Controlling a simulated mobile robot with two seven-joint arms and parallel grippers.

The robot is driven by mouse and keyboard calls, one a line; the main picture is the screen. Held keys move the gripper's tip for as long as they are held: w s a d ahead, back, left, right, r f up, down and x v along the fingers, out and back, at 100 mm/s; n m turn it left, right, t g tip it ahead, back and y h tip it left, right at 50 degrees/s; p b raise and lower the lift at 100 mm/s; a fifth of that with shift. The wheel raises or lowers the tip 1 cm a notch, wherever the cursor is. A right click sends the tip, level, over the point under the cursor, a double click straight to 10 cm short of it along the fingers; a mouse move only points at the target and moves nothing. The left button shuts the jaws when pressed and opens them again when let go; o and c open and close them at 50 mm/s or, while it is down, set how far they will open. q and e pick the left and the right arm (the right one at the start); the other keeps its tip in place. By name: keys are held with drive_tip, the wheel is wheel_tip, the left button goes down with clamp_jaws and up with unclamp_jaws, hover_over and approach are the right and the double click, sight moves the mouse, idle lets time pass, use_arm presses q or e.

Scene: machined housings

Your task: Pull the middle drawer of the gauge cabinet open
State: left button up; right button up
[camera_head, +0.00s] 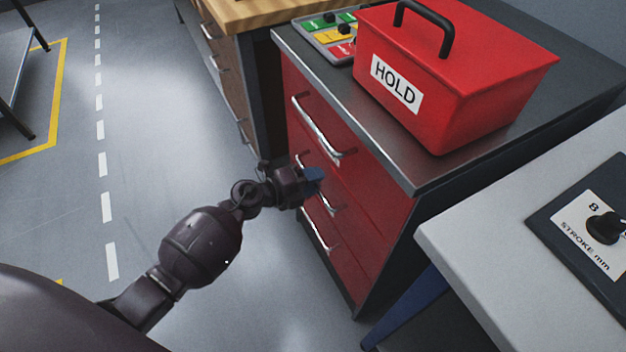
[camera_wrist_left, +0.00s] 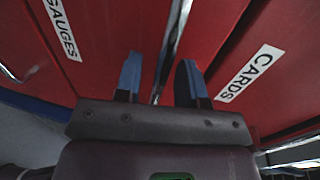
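The gauge cabinet (camera_head: 400,178) has a dark top and red drawer fronts, each with a chrome bar handle. The middle drawer (camera_head: 352,212) looks flush with the others. My left gripper (camera_head: 314,181) is at its handle (camera_head: 328,205) and hides part of it. In the left wrist view the two blue fingertips (camera_wrist_left: 159,78) stand on either side of the chrome handle (camera_wrist_left: 178,35), with gaps visible, so the gripper is open around it. Labels reading GAUGES (camera_wrist_left: 62,28) and CARDS (camera_wrist_left: 250,74) show on the fronts. My right gripper is out of view.
A red HOLD box (camera_head: 455,85) and a panel with coloured keys (camera_head: 325,32) sit on the cabinet. A light table (camera_head: 480,245) with a STROKE dial plate (camera_head: 590,235) stands close at right. The floor (camera_head: 170,110) left of the drawers is clear.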

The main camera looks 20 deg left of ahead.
use_arm(q)
clamp_jaws()
drive_tip(key=shift+a, duration=0.1)
drive_tip(key=f+p+v, duration=0.1)
drive_tip(key=f+v, duration=0.2)
drive_tip(key=v, duration=1.2)
drive_tip(key=s+f+p+v, duration=0.1)
drive_tip(key=f+v, duration=0.2)
drive_tip(key=v, duration=1.2)
drive_tip(key=shift+s+a+f, duration=0.2)
drive_tip(key=shift+s+a, duration=0.3)
drive_tip(key=shift+a, duration=0.1)
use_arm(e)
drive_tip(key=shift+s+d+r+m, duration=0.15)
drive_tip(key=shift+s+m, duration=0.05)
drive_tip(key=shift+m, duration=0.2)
use_arm(q)
drive_tip(key=shift+c, duration=0.5)
unclamp_jaws()
drive_tip(key=shift+o, duration=0.5)
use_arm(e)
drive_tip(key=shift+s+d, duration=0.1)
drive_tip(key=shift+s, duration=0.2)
